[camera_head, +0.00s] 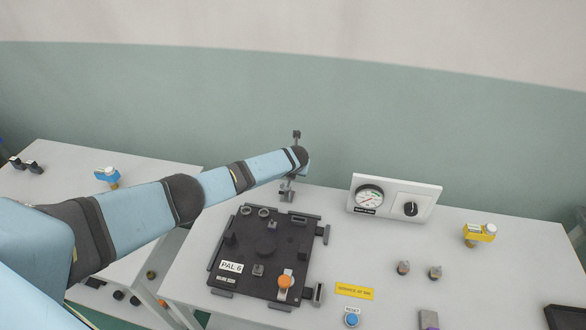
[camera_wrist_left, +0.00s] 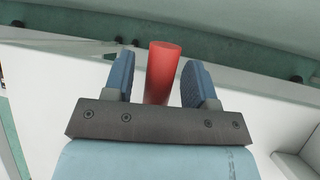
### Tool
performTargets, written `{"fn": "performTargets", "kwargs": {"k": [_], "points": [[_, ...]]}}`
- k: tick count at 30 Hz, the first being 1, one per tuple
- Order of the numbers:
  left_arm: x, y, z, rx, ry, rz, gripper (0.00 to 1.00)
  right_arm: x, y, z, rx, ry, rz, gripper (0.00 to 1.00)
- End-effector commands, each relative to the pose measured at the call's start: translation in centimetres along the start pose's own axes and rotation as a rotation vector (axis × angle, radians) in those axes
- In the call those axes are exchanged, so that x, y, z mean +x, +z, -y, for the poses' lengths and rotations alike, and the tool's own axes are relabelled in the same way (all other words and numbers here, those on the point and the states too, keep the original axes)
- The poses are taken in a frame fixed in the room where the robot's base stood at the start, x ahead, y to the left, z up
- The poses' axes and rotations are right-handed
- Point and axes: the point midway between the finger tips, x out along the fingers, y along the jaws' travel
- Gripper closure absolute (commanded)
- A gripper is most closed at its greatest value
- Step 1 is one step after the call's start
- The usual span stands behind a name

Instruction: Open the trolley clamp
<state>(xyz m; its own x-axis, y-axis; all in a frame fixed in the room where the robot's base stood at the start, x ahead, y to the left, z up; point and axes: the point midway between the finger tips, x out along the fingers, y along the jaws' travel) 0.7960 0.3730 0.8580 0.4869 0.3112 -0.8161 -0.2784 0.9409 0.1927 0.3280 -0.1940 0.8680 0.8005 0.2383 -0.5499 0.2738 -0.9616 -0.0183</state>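A red cylindrical handle (camera_wrist_left: 162,70) stands between the two blue fingers of my left gripper (camera_wrist_left: 158,82) in the left wrist view. The fingers are apart, with a gap on the handle's left and a narrower one on its right. Whether they touch it is unclear. In the head view my left arm reaches from the left to a small dark-topped post (camera_head: 297,135) behind the fixture. The arm's end hides the post's middle, the red handle and my left fingers. I cannot tell whether the handle belongs to this post. My right gripper is not in view.
The black PAL 6 fixture (camera_head: 267,226) with an orange knob (camera_head: 285,281) lies on the grey table just in front. A gauge panel (camera_head: 394,199) stands to the right.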

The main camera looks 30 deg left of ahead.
Motion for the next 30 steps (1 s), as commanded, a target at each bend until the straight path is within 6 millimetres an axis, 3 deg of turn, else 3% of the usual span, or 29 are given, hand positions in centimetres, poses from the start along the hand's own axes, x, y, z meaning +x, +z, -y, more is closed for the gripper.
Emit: {"fn": "performTargets", "kwargs": {"k": [8,24,30], "points": [[-1.0,0.1,-0.1,0.000,-0.001,0.002,0.48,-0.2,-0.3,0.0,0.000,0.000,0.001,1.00],[-10.5,0.1,-0.1,0.000,-0.002,0.003,0.48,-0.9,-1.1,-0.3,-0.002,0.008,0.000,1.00],[-13.0,0.0,0.0,0.000,-0.001,0.001,0.48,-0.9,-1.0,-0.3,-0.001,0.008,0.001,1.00]]}}
